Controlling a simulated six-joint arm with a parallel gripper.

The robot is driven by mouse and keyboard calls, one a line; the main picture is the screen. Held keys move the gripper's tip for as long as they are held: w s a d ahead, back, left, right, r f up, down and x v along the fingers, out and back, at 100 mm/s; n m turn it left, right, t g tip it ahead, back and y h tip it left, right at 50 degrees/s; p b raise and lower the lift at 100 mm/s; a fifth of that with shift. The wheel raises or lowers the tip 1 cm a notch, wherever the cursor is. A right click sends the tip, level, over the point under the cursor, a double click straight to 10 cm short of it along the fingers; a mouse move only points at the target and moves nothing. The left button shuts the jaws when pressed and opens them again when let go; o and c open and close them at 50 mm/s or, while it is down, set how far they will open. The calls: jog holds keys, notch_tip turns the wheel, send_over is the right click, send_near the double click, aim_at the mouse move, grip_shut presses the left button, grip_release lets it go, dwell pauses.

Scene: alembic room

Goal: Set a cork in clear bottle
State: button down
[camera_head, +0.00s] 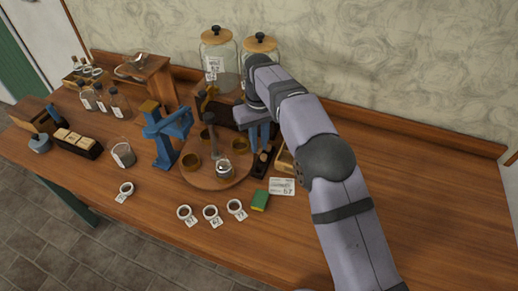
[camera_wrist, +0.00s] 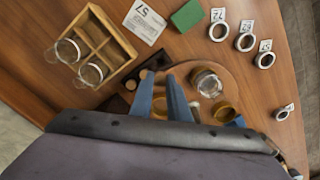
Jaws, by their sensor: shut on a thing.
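My gripper (camera_head: 260,146) points down over a dark cork block (camera_head: 261,166) on the table. It is shut on a cork that the blue fingers (camera_wrist: 160,85) mostly hide. Two round cork tops (camera_wrist: 143,73) show beside the fingers in the wrist view. Whether the held cork is clear of the block I cannot tell. Clear glass bottles (camera_wrist: 91,72) stand in a wooden crate left of the gripper in the wrist view; in the head view my arm mostly covers this crate (camera_head: 285,160). Which glass is the clear bottle I cannot tell.
A round wooden board (camera_head: 207,181) with brass cups and a glass jar (camera_head: 224,169) is close to the gripper. A blue stand (camera_head: 167,132), a green block (camera_head: 260,200) and tagged rings (camera_head: 210,213) are nearby. Tall lidded jars (camera_head: 218,52) stand behind. The right tabletop is clear.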

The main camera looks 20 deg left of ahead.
jog(key=shift+s+a+r+p, duration=0.1)
jog(key=shift+r+p, duration=0.2)
jog(key=shift+r, duration=0.1)
jog(key=s+a+r+n+p, duration=0.6)
jog(key=a+p, duration=0.3)
jog(key=p, duration=0.7)
jog(key=shift+a+r, duration=0.15)
jog(key=shift+r, duration=0.2)
jog(key=shift+s+f, duration=0.1)
jog(key=shift+f, duration=0.2)
jog(key=b, duration=0.3)
send_near(223, 167)
jog(key=shift+w+a+f, duration=0.45)
jog(key=shift+w+f, duration=0.1)
jog(key=shift+w, duration=0.25)
jog(key=shift+f+b, duration=0.7)
jog(key=shift+f, duration=0.35)
dwell(1.5)
dwell(0.3)
